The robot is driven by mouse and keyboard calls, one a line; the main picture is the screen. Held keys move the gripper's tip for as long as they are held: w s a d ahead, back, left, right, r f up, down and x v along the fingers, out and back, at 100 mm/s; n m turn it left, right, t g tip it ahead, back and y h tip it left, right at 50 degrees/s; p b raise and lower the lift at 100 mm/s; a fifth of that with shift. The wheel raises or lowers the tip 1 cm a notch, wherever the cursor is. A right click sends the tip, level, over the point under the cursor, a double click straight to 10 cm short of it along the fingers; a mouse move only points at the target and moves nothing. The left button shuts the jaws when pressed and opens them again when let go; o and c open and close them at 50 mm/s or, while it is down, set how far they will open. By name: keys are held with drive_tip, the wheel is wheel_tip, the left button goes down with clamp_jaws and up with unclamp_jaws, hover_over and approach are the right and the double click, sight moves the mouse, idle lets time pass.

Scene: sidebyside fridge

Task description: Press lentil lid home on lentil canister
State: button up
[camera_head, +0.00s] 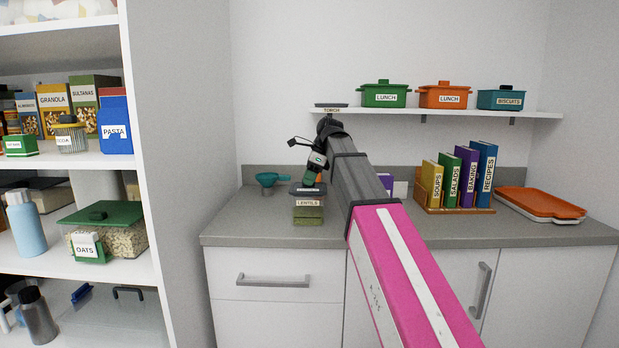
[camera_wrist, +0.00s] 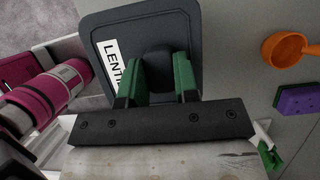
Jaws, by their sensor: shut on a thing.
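The lentil canister (camera_head: 308,211) is a small green box with a "LENTILS" label, standing upright on the grey counter. The dark grey lentil lid (camera_head: 299,188) is at its top; whether a thin gap is left between them is too small to tell. In the wrist view the lid (camera_wrist: 195,25) is a rounded square with a white label and a black knob (camera_wrist: 158,62). My gripper (camera_wrist: 155,72) has its green fingers shut on the knob from both sides. In the head view my gripper (camera_head: 311,180) is above the canister. The lid hides the canister in the wrist view.
A teal funnel (camera_head: 266,179) stands just left of the canister. Books (camera_head: 462,178) in a rack and an orange tray (camera_head: 540,203) are to the right. A shelf (camera_head: 440,112) with pots (camera_head: 384,95) is above. The front counter is clear.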

drive_tip(key=o, duration=0.9)
drive_tip(key=shift+r, duration=0.1)
drive_tip(key=v, duration=1)
drive_tip(key=shift+d+r, duration=0.2)
